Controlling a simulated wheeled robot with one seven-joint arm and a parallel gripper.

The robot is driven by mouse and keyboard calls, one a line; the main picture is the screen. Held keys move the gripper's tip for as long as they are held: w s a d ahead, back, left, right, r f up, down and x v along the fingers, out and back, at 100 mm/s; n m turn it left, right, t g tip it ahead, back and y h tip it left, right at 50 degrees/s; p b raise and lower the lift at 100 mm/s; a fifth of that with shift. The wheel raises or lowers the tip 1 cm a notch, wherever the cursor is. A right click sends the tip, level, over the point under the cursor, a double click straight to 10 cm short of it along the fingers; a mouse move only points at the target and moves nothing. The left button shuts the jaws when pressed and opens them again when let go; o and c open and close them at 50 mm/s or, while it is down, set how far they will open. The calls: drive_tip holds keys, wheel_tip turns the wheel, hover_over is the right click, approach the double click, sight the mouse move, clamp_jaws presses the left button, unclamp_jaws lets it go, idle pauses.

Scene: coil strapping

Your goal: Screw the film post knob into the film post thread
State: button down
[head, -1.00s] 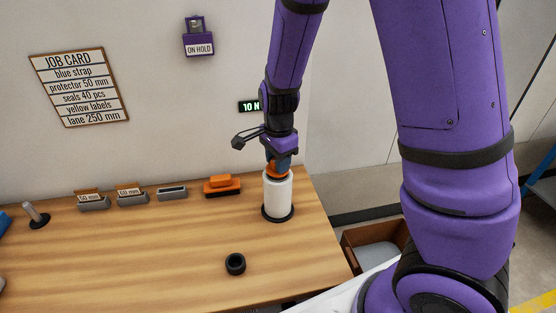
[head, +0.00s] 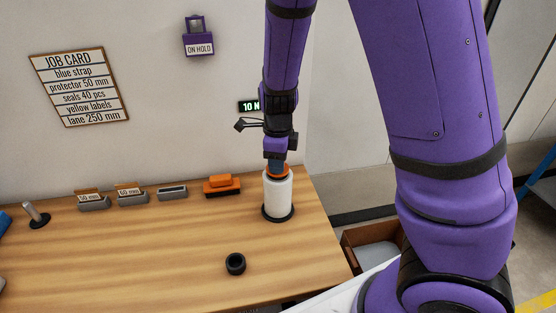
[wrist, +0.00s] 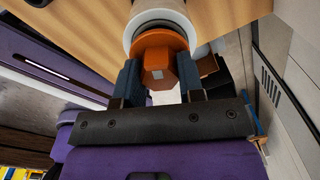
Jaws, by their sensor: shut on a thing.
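The orange film post knob (wrist: 158,67) sits on top of the white film roll (head: 278,196), which stands upright on a black base at the right end of the bench. The knob also shows as an orange rim in the head view (head: 278,170). My gripper (wrist: 160,80) is above the roll, pointing down, with its two blue-grey fingers on either side of the knob's faceted grip. It is shut on the knob. The film post thread is hidden beneath the knob and inside the roll, so I cannot see how far they are engaged.
A black ring (head: 235,264) lies on the bench (head: 150,250) in front of the roll. An orange-topped block (head: 221,185) and several grey holders (head: 172,192) line the back. A brown box (head: 372,246) stands beyond the bench's right edge.

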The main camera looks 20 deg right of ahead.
drive_tip(key=m, duration=0.3)
drive_tip(key=shift+m, duration=0.4)
drive_tip(key=shift+m, duration=0.9)
drive_tip(key=c, duration=0.7)
unclamp_jaws()
drive_tip(key=shift+o, duration=0.2)
drive_tip(key=shift+r, duration=0.15)
drive_tip(key=shift+r, duration=1.65)
